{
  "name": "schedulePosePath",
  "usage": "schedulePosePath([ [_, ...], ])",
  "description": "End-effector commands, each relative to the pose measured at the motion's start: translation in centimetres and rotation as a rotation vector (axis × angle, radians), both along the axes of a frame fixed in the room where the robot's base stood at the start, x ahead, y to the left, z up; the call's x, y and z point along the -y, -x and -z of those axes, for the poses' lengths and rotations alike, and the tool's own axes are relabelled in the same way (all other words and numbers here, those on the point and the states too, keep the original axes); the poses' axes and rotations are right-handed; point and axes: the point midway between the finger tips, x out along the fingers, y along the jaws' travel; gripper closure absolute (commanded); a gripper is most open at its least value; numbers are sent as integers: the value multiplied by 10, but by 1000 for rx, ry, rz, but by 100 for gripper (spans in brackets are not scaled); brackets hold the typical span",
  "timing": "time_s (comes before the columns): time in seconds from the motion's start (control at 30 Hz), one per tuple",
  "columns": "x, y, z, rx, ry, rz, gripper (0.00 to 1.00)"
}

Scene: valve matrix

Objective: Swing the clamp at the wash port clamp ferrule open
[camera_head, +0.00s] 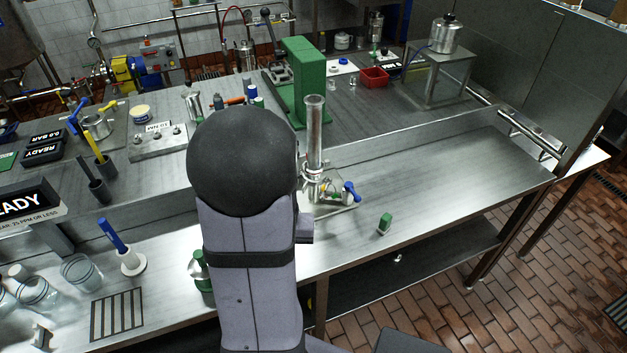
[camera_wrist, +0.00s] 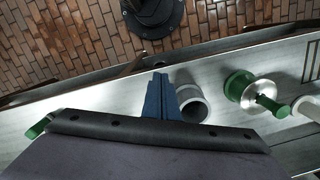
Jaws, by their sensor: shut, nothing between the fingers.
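A tall steel tube (camera_head: 314,135) stands upright on the bench in the head view, with clamp bands (camera_head: 312,174) around its lower part. Small fittings and a blue-handled valve (camera_head: 350,191) sit at its foot. I cannot tell which band is the wash port clamp, or whether it is open. My gripper (camera_wrist: 160,85) shows as blue fingers, shut and empty, in the wrist view. A grey pipe end (camera_wrist: 193,106) lies just right of the fingers there; I cannot tell if they touch. In the head view my arm hides the gripper.
A green-and-steel item (camera_wrist: 240,90) is right of the pipe end. A green block stand (camera_head: 302,80) rises behind the tube. The steel bench (camera_head: 450,180) is clear to the right.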

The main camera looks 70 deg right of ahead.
Motion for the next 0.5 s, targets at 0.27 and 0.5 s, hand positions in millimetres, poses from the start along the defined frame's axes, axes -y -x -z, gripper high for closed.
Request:
schedulePosePath([
  [0.27, 118, 66, -27, 90, 49, 304, 100],
  [0.5, 191, 72, -68, 206, 126, 105, 100],
])
